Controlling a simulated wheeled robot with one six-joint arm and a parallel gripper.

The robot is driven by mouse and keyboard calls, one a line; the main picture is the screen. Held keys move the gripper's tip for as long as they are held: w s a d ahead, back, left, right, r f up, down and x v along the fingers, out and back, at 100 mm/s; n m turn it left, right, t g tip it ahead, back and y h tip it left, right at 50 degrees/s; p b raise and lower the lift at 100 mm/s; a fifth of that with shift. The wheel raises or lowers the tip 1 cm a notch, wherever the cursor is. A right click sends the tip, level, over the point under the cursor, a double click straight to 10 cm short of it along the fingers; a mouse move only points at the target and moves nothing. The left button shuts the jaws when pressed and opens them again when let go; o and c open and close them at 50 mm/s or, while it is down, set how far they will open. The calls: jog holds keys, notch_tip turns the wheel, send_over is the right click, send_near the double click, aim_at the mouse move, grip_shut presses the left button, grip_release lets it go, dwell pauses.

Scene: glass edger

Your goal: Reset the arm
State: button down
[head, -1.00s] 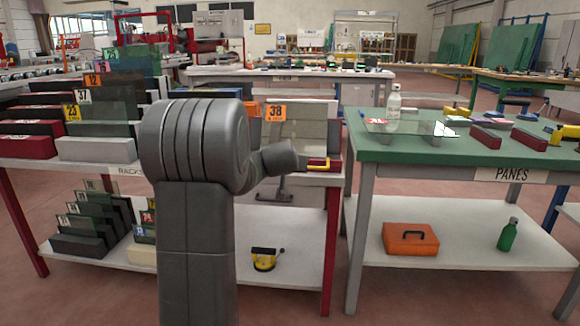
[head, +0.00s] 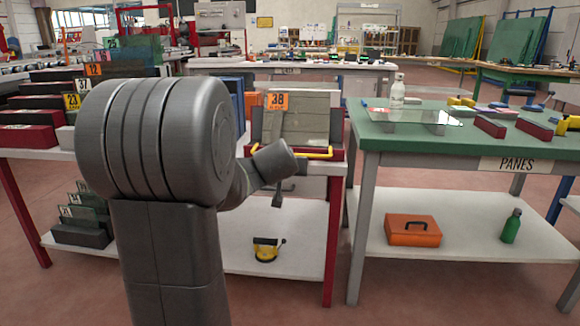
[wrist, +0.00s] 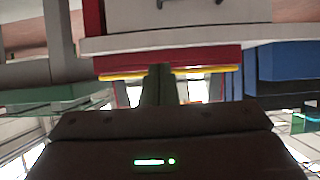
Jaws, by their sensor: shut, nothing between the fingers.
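My arm stands large in the left half of the head view and covers part of the rack table. My gripper (head: 277,199) shows there only as a small dark piece below the wrist, in front of the table's shelf opening. In the wrist view my gripper (wrist: 159,74) has its dark fingers together, with nothing between them. Beyond the fingers there is a red rack with yellow edging (wrist: 125,76). The same rack, with the orange 38 label (head: 276,101), stands at the right end of the rack table in the head view.
The green-topped panes table (head: 440,150) stands right, with a glass sheet (head: 400,117) and a bottle (head: 397,90) on it. Its lower shelf holds an orange box (head: 413,230) and a green bottle (head: 511,226). A yellow-and-black tool (head: 267,249) sits on the rack table's lower shelf.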

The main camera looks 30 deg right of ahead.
jog(key=shift+s+a+f, duration=0.25)
jog(key=shift+s, duration=0.15)
jog(key=shift+r, duration=0.1)
